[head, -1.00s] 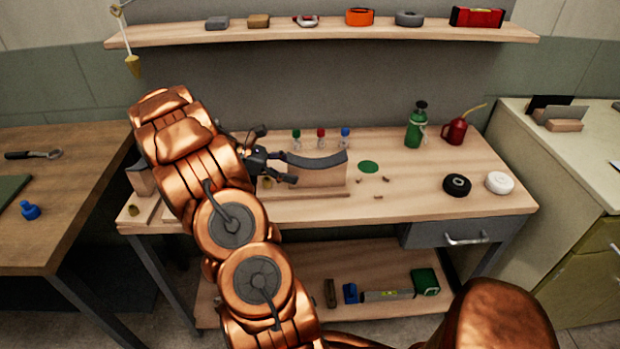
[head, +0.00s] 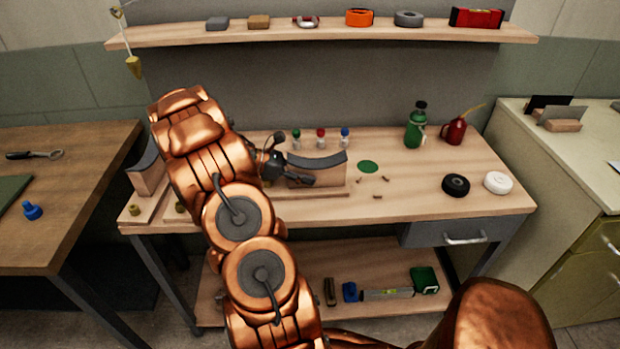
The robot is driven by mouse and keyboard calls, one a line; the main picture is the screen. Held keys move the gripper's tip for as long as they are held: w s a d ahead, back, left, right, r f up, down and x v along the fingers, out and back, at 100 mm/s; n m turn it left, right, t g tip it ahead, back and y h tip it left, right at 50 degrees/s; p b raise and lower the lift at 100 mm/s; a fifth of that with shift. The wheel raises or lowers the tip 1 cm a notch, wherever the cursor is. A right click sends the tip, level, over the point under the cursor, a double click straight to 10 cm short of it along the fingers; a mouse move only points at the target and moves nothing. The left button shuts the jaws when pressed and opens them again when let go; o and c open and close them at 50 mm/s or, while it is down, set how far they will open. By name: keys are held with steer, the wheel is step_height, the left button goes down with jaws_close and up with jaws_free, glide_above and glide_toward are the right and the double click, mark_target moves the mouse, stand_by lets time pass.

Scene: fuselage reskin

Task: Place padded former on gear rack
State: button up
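A padded former (head: 325,173), a wooden block with a concave dark grey top, stands on a thin wooden base on the workbench. A similar wooden block with a curved grey top (head: 146,174) stands at the bench's left end, partly hidden by my arm. I cannot tell which one the task means. My gripper (head: 292,160) is at the left end of the middle former, its dark fingers spread apart, one toward the back and one toward the front. It looks open and empty; whether it touches the former cannot be told. No gear rack can be clearly identified.
The workbench (head: 430,200) holds three small colour-capped bottles (head: 320,140), a green disc (head: 368,167), a green bottle (head: 416,128), a red oil can (head: 454,131) and two rolls (head: 456,185). A wall shelf (head: 300,34) runs above.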

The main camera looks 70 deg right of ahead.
mark_target(306, 163)
jaws_close()
steer(key=shift+r, duration=0.1)
stand_by(0.3)
steer(key=shift+r, duration=0.2)
step_height(306, 163, up, 3)
steer(key=shift+f+b, duration=0.1)
steer(key=shift+b, duration=0.25)
steer(key=w+a+b, duration=0.1)
steer(key=w+a, duration=0.1)
steer(key=a, duration=0.5)
steer(key=w+a+r+b, duration=0.1)
steer(key=w+a, duration=0.1)
steer(key=a, duration=0.6)
steer(key=shift+w+a+r, duration=0.15)
steer(key=shift+w+r, duration=0.15)
steer(key=shift+w, duration=0.05)
